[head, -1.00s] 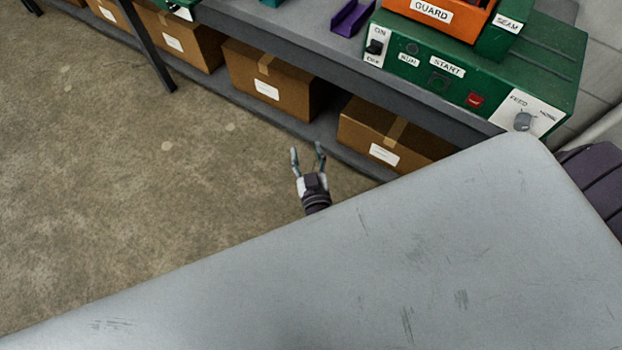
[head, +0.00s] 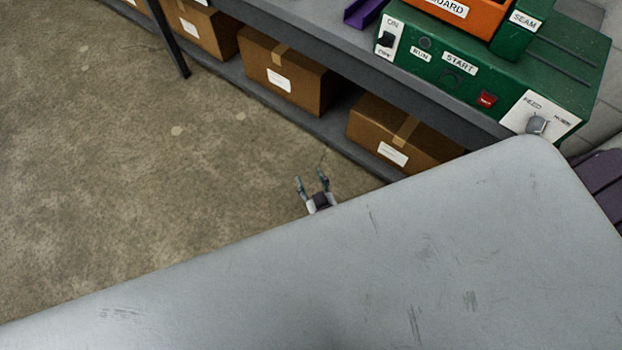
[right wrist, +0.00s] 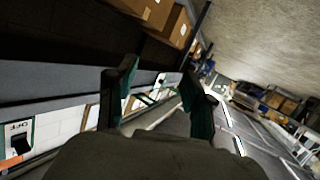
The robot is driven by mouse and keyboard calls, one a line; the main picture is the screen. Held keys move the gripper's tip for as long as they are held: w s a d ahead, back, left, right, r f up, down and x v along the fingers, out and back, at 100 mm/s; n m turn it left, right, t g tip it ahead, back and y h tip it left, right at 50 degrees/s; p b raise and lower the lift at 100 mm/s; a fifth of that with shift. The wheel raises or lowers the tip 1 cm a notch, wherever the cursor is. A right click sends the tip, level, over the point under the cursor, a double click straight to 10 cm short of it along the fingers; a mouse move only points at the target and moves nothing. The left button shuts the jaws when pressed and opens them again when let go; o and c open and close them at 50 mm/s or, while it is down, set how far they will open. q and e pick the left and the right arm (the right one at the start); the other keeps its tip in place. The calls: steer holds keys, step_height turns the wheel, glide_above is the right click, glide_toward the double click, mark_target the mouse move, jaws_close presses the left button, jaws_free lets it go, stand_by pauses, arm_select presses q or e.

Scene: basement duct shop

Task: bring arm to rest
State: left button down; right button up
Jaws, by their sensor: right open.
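My right gripper (head: 312,187) shows in the head view just past the far edge of a large grey surface, over the concrete floor. Its two fingers stand apart with nothing between them. The grey surface hides the wrist and the arm behind it. In the right wrist view the two dark green fingers of the right gripper (right wrist: 157,95) are also apart and empty. My left gripper is in neither view.
A grey bench carries a green machine (head: 490,70) with labelled switches and an orange guard. Cardboard boxes (head: 285,72) sit on its lower shelf; another box (head: 405,130) is closest to my gripper. Open concrete floor (head: 120,170) lies to the left.

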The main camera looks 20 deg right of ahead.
stand_by(0.3)
steer(key=s+d+f+n+g+y, duration=0.1)
steer(key=s+f+g, duration=0.8)
steer(key=s+f, duration=1.2)
steer(key=s+d+y, duration=0.1)
steer(key=d, duration=0.1)
steer(key=shift+d+n+g, duration=0.3)
steer(key=shift+d+g, duration=0.05)
steer(key=shift+g, duration=0.05)
steer(key=s+d+f+g, duration=0.1)
steer(key=s, duration=0.3)
steer(key=s+d+f+g+h, duration=0.1)
steer(key=s+d, duration=0.1)
steer(key=s, duration=0.2)
steer(key=s+d+f+g, duration=0.1)
steer(key=s+d+g, duration=0.1)
steer(key=s, duration=0.2)
steer(key=shift+s+d+f, duration=0.1)
steer(key=shift+s+f, duration=0.1)
steer(key=shift+f, duration=0.1)
steer(key=shift+c, duration=0.3)
